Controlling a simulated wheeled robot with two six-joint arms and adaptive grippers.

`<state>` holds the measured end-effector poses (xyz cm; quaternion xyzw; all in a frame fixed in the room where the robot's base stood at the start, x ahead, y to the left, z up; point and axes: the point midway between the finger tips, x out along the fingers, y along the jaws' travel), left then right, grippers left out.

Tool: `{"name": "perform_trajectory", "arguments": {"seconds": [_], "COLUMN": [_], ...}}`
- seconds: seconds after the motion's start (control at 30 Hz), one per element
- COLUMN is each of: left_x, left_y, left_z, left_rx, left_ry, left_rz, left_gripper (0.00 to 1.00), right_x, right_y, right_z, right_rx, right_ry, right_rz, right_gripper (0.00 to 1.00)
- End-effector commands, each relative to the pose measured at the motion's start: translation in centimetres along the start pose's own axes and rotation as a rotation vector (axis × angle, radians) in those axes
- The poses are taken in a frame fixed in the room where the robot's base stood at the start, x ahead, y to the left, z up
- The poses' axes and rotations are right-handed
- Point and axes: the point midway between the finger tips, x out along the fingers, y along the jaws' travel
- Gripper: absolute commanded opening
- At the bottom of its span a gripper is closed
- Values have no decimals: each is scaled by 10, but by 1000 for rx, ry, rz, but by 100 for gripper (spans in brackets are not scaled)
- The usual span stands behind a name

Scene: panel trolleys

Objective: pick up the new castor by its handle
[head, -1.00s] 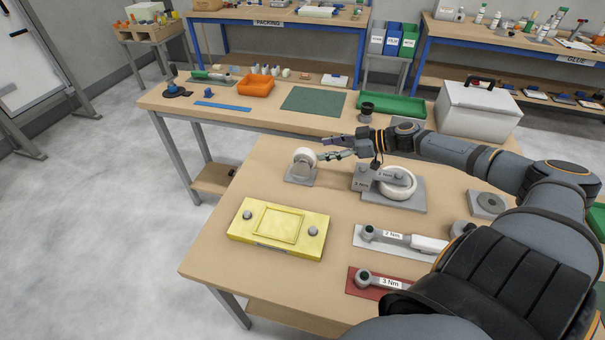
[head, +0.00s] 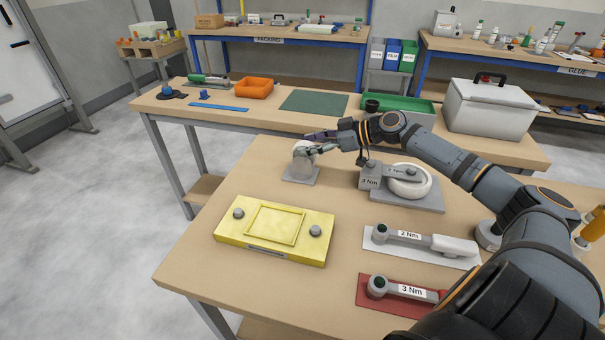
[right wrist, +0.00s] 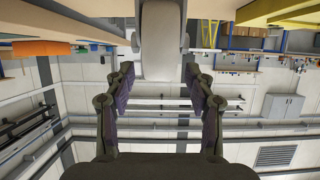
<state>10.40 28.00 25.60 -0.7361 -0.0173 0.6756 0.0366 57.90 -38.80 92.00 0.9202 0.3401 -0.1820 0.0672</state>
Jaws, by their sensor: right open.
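A pale castor (head: 301,164) stands on a small grey plate (head: 297,179) at the far left part of the near table. My right gripper (head: 313,143) is at its upper right, with its fingers pointing left toward it. In the right wrist view the open fingers (right wrist: 161,82) are on either side of a pale grey upright part (right wrist: 161,50), seen upside down. No clear grip on it shows, and the fingers partly cover the castor in the head view. My left gripper is out of view.
A second white wheel (head: 413,187) lies on a grey plate beside a grey block, under my right forearm. A yellow fixture (head: 272,259) is at the front left. Torque wrenches lie on a white mat (head: 377,246) and a red mat (head: 365,293).

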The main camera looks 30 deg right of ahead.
Motion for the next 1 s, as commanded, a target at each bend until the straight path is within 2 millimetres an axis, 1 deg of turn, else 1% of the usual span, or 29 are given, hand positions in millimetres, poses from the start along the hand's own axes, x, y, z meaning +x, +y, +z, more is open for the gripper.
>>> {"name": "perform_trajectory", "arguments": {"seconds": [0.03,0.13,0.2,0.33,0.53,0.57,0.9,0.97,1.0], "left_x": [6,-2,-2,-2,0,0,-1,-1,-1], "left_y": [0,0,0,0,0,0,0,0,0], "left_z": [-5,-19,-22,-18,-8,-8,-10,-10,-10], "left_rx": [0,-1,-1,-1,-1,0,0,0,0], "left_ry": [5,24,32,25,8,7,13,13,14], "left_rz": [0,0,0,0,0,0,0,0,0], "left_gripper": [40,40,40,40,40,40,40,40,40], "right_x": [6,15,20,26,26,26,26,26,26], "right_y": [1,0,1,1,1,1,1,1,1], "right_z": [0,-3,-3,-2,-1,-1,-1,0,0], "right_rx": [1,2,1,2,2,2,1,1,1], "right_ry": [9,8,5,-1,-3,-3,-3,-3,-3], "right_rz": [1,0,1,2,2,2,2,2,2], "right_gripper": [55,55,55,55,55,53,7,0,0]}}
